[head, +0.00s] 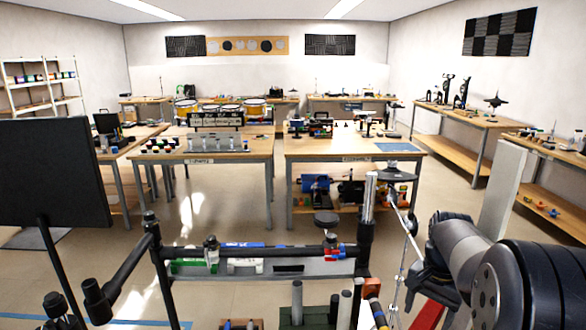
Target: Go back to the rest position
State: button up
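My arm (470,250) comes in from the lower right, with grey and black links. My gripper (422,282) seems to be the dark part at the arm's left side, partly hidden by the links. Its fingers cannot be made out, so I cannot tell whether it is open or holds anything. No rest position is marked in view.
Two wooden workbenches stand ahead: the left one (255,150) carries small coloured items, the right one (300,158) carries devices. A black panel (50,175) blocks the left side. A long bench (470,119) runs along the right wall. Open floor (235,205) lies between.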

aim_at(425, 322)
notch_tip(425, 322, down, 4)
jog(key=shift+f, duration=0.1)
jog(key=shift+r, duration=0.2)
dwell(0.3)
